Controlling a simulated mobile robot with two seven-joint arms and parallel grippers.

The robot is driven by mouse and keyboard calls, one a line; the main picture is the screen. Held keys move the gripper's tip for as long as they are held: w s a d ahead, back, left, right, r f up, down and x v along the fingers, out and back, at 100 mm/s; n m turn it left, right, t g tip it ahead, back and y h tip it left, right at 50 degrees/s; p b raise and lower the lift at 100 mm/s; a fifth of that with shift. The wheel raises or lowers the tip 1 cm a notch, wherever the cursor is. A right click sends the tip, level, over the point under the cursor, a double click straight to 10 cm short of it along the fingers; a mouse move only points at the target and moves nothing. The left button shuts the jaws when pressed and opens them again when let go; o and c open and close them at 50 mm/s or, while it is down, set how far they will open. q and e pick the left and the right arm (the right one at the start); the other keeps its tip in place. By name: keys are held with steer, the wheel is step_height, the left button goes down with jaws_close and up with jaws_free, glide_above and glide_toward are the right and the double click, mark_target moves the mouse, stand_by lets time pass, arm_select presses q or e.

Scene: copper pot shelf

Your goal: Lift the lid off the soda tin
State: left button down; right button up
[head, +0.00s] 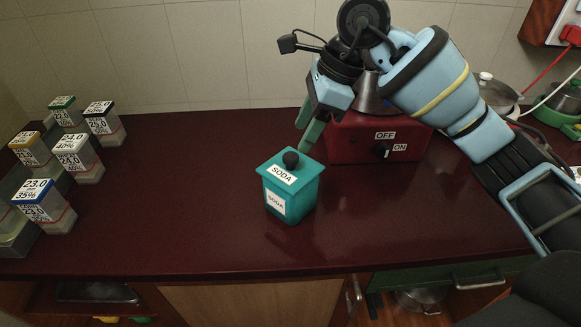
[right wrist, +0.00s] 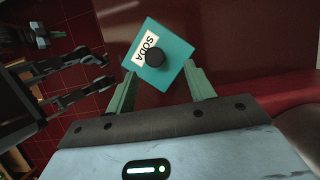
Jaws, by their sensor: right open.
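The soda tin (head: 290,200) is a teal square box standing upright on the dark red counter. Its lid (head: 281,172) is on it, with a white SODA label and a round black knob (head: 291,158). In the right wrist view the lid (right wrist: 178,48) and knob (right wrist: 155,57) lie just past my fingertips, in line with the gap between them. My right gripper (head: 305,137) is open and empty, just above and behind the tin in the head view; its green fingers also show in the right wrist view (right wrist: 161,82). My left gripper is not in the head view.
A red box (head: 350,143) with an OFF/ON knob stands close behind and right of the tin. Several labelled containers (head: 75,150) stand at the far left. The counter (head: 180,200) left of the tin is clear. A lidded pot (head: 495,92) stands at the back right.

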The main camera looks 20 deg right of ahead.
mark_target(291, 156)
steer(key=x, duration=0.4)
steer(key=shift+s+a+f, duration=0.1)
steer(key=shift+s+a, duration=0.25)
steer(key=shift+w+a+f, duration=0.1)
steer(key=shift+a+f, duration=0.05)
steer(key=shift+f, duration=0.2)
steer(key=c, duration=1.1)
steer(key=shift+o, duration=0.2)
